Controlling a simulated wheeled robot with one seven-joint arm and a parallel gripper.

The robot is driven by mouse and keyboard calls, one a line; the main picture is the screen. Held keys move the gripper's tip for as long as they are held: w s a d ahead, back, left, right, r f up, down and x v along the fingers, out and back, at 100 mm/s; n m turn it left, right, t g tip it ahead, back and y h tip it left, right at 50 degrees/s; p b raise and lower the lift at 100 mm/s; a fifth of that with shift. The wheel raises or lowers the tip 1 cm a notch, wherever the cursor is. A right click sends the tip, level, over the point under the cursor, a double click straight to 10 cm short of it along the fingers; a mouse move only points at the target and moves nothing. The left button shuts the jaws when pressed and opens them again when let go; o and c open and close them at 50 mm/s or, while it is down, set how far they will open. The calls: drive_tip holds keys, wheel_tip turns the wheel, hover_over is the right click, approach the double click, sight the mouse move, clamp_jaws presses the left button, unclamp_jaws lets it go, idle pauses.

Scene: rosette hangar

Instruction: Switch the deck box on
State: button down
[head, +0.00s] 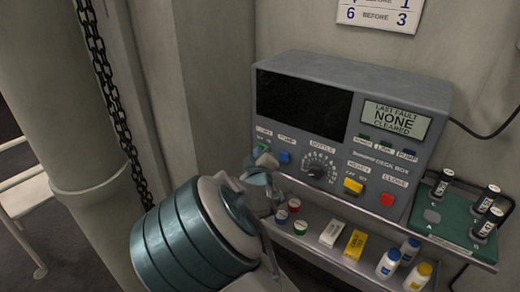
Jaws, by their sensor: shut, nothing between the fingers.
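The deck box (330,128) is a grey console against the wall, with its name printed on the front. Its large screen (303,101) is black. A small display (396,118) reads "LAST FAULT NONE CLEARED". The small lamps under it look dark. The front carries a green button (262,146), a blue button (284,157), a dial knob (317,172), a yellow switch (353,186) and a red button (387,199). My gripper (262,165) is shut and empty, in front of the box's lower left, close to the green and blue buttons. I cannot tell whether it touches.
A shelf (340,262) below the box holds small round pots, a white box, a yellow box (355,246) and white bottles (389,264). A green tray (440,222) with black-capped vials stands at right. A chain (105,85) and thick column (65,95) are at left.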

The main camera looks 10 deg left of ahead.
drive_tip(key=shift+w+d, duration=0.1)
drive_tip(key=shift+d, duration=0.2)
idle(0.4)
drive_tip(key=s+a, duration=0.1)
drive_tip(key=s, duration=0.1)
drive_tip(key=s+a+p, duration=0.1)
drive_tip(key=s+a, duration=0.1)
drive_tip(key=shift+s+f+p, duration=0.1)
drive_tip(key=shift+s+p, duration=0.15)
drive_tip(key=shift+p, duration=0.05)
idle(0.4)
